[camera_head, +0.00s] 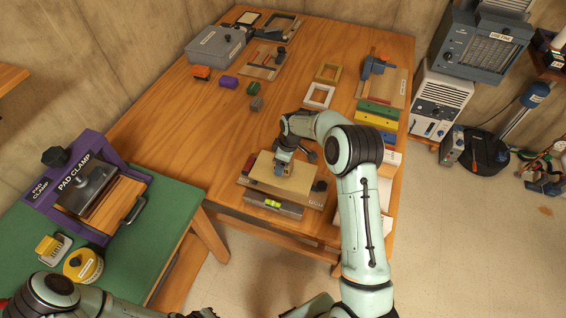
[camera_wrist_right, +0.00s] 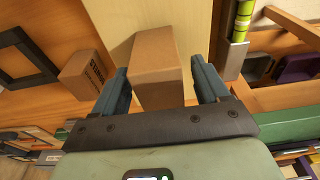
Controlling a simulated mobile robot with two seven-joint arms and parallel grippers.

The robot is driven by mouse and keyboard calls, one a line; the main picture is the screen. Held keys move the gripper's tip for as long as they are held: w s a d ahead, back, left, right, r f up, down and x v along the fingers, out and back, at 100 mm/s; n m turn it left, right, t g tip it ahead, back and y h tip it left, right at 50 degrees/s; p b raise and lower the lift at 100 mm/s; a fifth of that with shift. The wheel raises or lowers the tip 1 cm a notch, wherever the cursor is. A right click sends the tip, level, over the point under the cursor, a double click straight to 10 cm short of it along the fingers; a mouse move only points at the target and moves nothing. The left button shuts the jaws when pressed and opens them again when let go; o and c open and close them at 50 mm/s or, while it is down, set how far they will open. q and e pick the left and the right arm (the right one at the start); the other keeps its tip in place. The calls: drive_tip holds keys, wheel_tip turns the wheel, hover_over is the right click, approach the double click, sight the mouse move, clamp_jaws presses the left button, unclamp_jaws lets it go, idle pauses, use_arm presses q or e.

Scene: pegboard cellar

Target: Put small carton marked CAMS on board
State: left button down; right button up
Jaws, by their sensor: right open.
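In the right wrist view a plain brown carton (camera_wrist_right: 157,68) stands between the fingers of my right gripper (camera_wrist_right: 162,88). The fingers are open, one on each side of it. No marking shows on its visible faces. A pale wooden board (camera_wrist_right: 120,18) lies beneath it. In the head view the board (camera_head: 262,167) is at the table's near edge, and my right gripper (camera_head: 284,168) is low over it; the carton is mostly hidden there. A second brown carton (camera_wrist_right: 86,74), with small dark print I cannot read, is left of the gripper. Only part of my left arm shows.
A spirit level (camera_head: 272,204) lies along the board's near side. A white frame (camera_head: 319,96), a tan frame (camera_head: 327,72) and coloured bars (camera_head: 378,108) lie beyond. A purple pad clamp (camera_head: 113,224) stands on the green table (camera_head: 170,205). The wooden table's middle left is clear.

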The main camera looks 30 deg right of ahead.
drive_tip(key=r, duration=0.3)
drive_tip(key=s+r, duration=0.1)
drive_tip(key=r, duration=0.3)
drive_tip(key=d+r, duration=0.1)
drive_tip(key=r, duration=0.3)
drive_tip(key=shift+s+r, duration=0.15)
drive_tip(key=shift+r, duration=0.1)
drive_tip(key=shift+f, duration=0.1)
